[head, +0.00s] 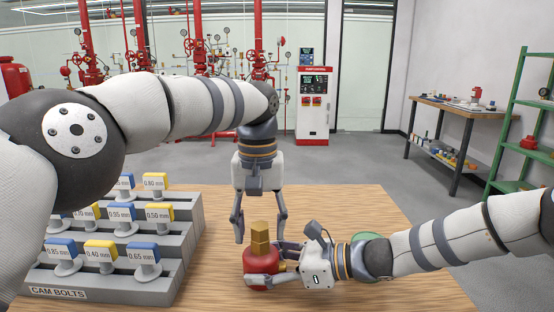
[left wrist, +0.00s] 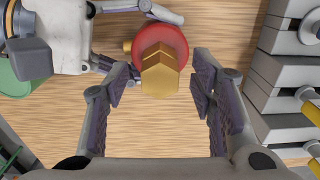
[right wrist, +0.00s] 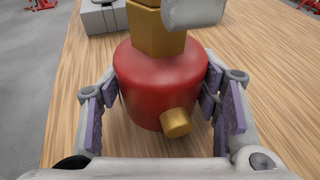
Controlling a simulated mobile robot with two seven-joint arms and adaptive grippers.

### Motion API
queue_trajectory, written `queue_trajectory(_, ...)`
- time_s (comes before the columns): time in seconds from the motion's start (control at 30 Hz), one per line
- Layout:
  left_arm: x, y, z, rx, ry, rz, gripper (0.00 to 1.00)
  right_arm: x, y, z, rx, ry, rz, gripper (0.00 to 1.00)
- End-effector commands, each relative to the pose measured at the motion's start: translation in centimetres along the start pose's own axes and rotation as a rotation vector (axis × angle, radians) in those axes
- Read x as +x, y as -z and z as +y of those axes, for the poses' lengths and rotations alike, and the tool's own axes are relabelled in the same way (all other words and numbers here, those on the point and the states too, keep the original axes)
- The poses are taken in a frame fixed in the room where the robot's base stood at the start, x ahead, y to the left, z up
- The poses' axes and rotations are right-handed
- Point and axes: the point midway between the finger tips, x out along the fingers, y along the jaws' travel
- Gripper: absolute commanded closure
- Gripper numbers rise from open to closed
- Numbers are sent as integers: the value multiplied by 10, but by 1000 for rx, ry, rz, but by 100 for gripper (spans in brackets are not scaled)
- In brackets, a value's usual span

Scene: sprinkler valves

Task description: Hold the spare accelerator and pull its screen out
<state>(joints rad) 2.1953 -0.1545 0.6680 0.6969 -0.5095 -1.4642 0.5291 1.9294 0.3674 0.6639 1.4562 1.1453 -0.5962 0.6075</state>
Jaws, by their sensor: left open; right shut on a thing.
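The spare accelerator is a red rounded body (head: 262,266) with a brass hex piece (head: 260,238) upright on top. A small brass stub (right wrist: 176,123) sticks out low on its side. My right gripper (head: 270,268) is shut on the red body from the right, fingers on both sides of it, as the right wrist view shows. My left gripper (head: 260,228) points down, open, with a finger on each side of the brass hex. In the left wrist view the hex (left wrist: 160,76) lies between and just beyond the fingertips, with gaps on both sides. No separate screen is visible.
A grey stepped rack (head: 190,232) labelled CAM BOLTS, holding several blue and yellow tagged bolts, stands at the left. A green round thing (head: 366,236) is partly hidden behind my right wrist. Bare wooden table (head: 350,205) lies behind my right arm.

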Motion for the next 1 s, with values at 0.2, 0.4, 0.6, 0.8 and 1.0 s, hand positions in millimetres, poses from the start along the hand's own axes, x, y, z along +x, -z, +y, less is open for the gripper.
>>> queue_trajectory(0.2, 0, 0, 0, 0, 1, 0, 49, 0, 0, 0, 2, 1, 1, 76)
queue_trajectory(0.4, 0, 0, 0, 0, 0, 0, 49, 0, 0, 0, 1, 0, 1, 76)
queue_trajectory(0.6, 0, 0, 0, 0, 1, 0, 49, 0, 0, 0, 1, 0, 1, 76)
queue_trajectory(0.8, 0, 0, 0, 0, 0, -1, 67, 0, 1, 0, 2, 0, 1, 76)
queue_trajectory(1.0, 0, 0, 0, 0, 1, -1, 100, 0, 0, 0, 2, 0, 0, 76)
